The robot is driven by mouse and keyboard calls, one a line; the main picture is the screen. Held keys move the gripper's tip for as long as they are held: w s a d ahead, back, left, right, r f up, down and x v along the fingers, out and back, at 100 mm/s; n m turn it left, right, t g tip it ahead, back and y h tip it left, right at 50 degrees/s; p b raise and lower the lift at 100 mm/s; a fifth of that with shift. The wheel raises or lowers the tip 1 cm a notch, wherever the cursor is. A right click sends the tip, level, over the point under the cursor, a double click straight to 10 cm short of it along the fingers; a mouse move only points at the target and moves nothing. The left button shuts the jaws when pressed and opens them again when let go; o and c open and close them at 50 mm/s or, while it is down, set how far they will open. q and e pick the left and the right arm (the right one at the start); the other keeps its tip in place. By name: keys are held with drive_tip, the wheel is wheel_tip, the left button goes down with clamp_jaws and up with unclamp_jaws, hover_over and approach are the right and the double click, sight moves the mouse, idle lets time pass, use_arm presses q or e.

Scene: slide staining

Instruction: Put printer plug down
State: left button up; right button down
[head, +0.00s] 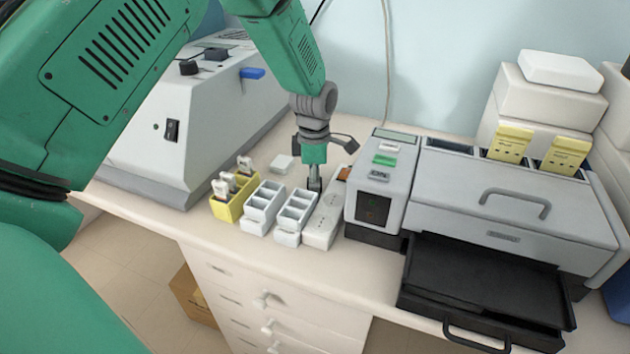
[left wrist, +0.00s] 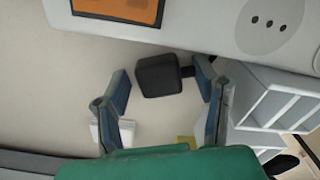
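The black printer plug (left wrist: 158,76) is a small dark block between my left gripper's fingers (left wrist: 163,82) in the left wrist view. Gaps show on both sides of its body, and its short stub comes close to one finger. The fingers are spread open. In the head view, my left gripper (head: 315,182) points down behind the white power strip (head: 322,222), and the plug is hard to tell from the dark fingers. The strip's orange switch (left wrist: 117,9) and three-hole socket (left wrist: 268,22) show in the left wrist view, with the socket empty. My right gripper is not in view.
White racks (head: 296,212) and a yellow rack (head: 228,208) stand left of the strip. A grey printer-like machine (head: 383,180) and a larger one with an open black drawer (head: 480,285) stand to the right. A small white block (head: 282,162) lies behind the racks.

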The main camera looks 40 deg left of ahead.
use_arm(q)
wheel_tip(320, 180, up, 13)
idle(0.6)
idle(0.4)
